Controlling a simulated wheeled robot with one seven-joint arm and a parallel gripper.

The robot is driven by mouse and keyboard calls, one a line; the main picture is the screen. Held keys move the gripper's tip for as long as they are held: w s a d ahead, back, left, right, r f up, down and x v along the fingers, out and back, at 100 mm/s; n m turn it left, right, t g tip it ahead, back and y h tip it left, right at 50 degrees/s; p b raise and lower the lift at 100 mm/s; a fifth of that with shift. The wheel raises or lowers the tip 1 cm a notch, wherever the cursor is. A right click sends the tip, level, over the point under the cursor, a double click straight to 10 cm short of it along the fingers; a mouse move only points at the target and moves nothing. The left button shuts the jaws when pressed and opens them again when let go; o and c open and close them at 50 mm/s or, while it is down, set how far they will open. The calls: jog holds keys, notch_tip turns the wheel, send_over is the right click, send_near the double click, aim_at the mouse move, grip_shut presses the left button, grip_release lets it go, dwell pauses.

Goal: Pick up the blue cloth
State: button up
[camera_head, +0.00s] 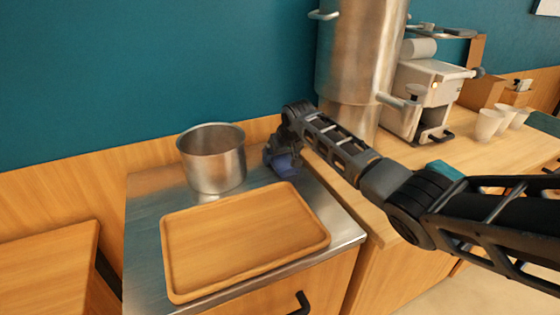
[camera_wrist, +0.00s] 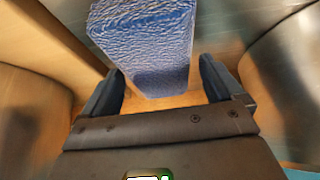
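The blue cloth (camera_wrist: 145,45) is a textured, block-like blue shape at the top middle of the wrist view. It lies between and beyond the two fingertips of my gripper (camera_wrist: 160,72). The fingers are apart, with a gap showing on both sides of the cloth's lower end. In the head view my gripper (camera_head: 282,163) is low behind the wooden tray (camera_head: 297,203), right of the metal pot. A dark blue patch shows there, but I cannot tell cloth from fingers.
The metal pot (camera_head: 213,168) stands on the steel counter (camera_head: 143,222), left of my gripper. A tall metal cylinder (camera_head: 357,60) and a coffee machine (camera_head: 428,90) stand to the right. White cups (camera_head: 489,125) are further right. The tray is empty.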

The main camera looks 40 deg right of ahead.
aim_at(284, 157)
jog(key=c, duration=0.9)
jog(key=shift+r, duration=0.15)
jog(key=shift+r, duration=0.25)
jog(key=r, duration=0.3)
jog(key=shift+s+d+r+b, duration=0.3)
jog(key=shift+b, duration=0.05)
jog(key=s+d+r+b, duration=0.1)
jog(key=s+d+r, duration=0.5)
jog(key=s, duration=0.2)
jog(key=shift+s+d+r, duration=0.25)
jog(key=shift+s+r, duration=0.05)
jog(key=shift+s, duration=0.05)
